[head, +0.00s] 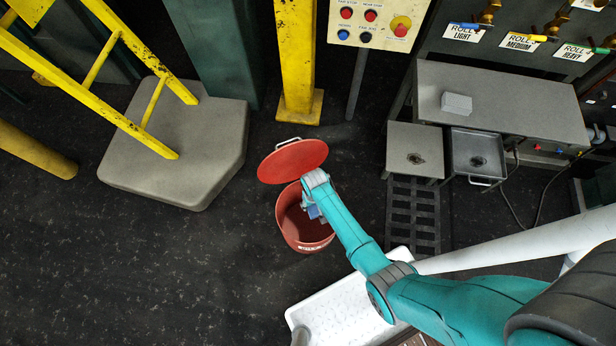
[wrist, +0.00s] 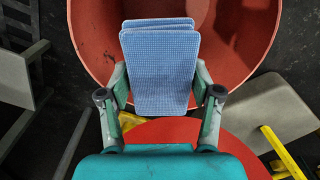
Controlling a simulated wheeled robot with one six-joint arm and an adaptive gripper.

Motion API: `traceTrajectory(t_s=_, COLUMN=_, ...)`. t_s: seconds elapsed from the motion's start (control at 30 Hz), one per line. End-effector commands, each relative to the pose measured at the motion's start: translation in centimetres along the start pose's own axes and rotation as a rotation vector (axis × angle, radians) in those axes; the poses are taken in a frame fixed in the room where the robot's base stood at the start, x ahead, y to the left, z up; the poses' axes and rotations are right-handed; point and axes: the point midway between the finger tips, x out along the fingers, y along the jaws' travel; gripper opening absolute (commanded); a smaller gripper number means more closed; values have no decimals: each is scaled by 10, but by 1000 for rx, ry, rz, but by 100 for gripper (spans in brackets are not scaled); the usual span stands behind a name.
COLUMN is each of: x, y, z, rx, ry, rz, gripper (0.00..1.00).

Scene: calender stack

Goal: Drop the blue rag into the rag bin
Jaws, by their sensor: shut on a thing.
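The blue rag (wrist: 160,70) is a folded, textured cloth held between the two fingers of my gripper (wrist: 160,95) in the wrist view. My gripper is shut on it. The red rag bin (head: 306,238) stands open on the dark floor in the head view, with its round red lid (head: 292,160) raised at its back. My gripper and the rag (head: 314,212) are over the bin's mouth. In the wrist view the bin (wrist: 90,40) lies behind the rag, and its inside looks empty where visible. Part of the bin is hidden by the rag and my arm.
A grey block (head: 190,140) with a yellow ladder (head: 110,100) stands at left. A yellow post (head: 297,60) is behind the bin. A steel table (head: 500,90) and a floor grate (head: 413,215) are at right. A white tray (head: 340,315) is in front. Floor left of the bin is clear.

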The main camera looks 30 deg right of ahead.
Motion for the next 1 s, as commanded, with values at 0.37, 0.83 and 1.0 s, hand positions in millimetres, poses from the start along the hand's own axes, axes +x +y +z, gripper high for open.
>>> traceTrajectory(t_s=0.37, x=0, y=0, z=0, rx=0, ry=0, rz=0, gripper=93)
traceTrajectory(t_s=0.83, x=-21, y=0, z=-1, rx=0, ry=4, rz=0, gripper=93)
traceTrajectory(t_s=1.0, x=-51, y=0, z=-1, rx=0, ry=3, rz=0, gripper=93)
